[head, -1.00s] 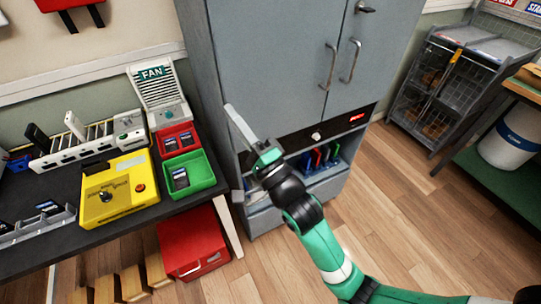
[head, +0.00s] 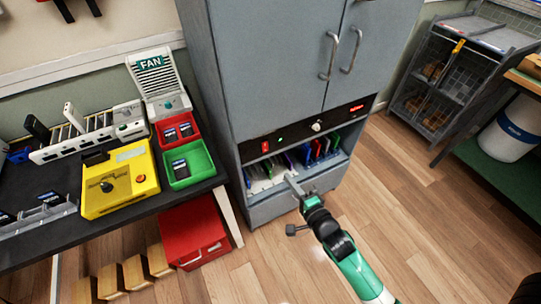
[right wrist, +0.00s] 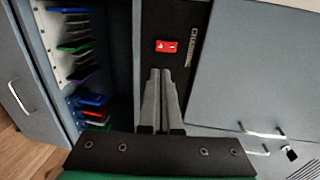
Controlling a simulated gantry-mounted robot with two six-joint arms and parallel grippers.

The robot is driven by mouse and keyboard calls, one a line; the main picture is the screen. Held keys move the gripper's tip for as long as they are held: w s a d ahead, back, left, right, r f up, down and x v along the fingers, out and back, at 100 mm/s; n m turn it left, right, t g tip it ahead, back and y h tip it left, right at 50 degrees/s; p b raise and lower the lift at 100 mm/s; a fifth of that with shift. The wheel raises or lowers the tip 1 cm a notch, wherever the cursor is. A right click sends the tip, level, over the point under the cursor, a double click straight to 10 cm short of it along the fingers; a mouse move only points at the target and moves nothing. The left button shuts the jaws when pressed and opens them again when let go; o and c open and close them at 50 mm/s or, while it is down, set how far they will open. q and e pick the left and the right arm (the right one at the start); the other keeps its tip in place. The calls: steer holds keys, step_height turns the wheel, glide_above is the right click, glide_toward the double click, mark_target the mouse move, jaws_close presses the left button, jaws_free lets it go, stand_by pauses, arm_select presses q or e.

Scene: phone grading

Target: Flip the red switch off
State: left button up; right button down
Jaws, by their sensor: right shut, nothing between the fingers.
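The red switch (head: 266,147) is a small red rocker at the left end of the black panel on the grey cabinet. It also shows in the right wrist view (right wrist: 166,46), just beyond my fingertips. My right gripper (head: 290,180) is in front of the open shelf below the panel, lower and to the right of the switch. In the right wrist view its two fingers (right wrist: 160,73) are together and empty, apart from the switch in the picture. I cannot make out which way the rocker is tipped. My left gripper is not in view.
The panel also has a small green light (head: 280,139), a pale knob (head: 316,127) and a red display (head: 356,108). Several coloured phones stand in the shelf below. A table with a yellow box (head: 120,178) and a green tray (head: 203,163) is at left.

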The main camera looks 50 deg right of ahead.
mark_target(267, 150)
steer(key=b+x, duration=0.4)
steer(key=x, duration=0.9)
steer(key=shift+w+d+b, duration=0.1)
steer(key=shift+w+b, duration=0.15)
steer(key=shift+b, duration=0.15)
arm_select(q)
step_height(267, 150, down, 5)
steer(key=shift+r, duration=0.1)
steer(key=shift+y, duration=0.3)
arm_select(e)
steer(key=shift+d, duration=0.1)
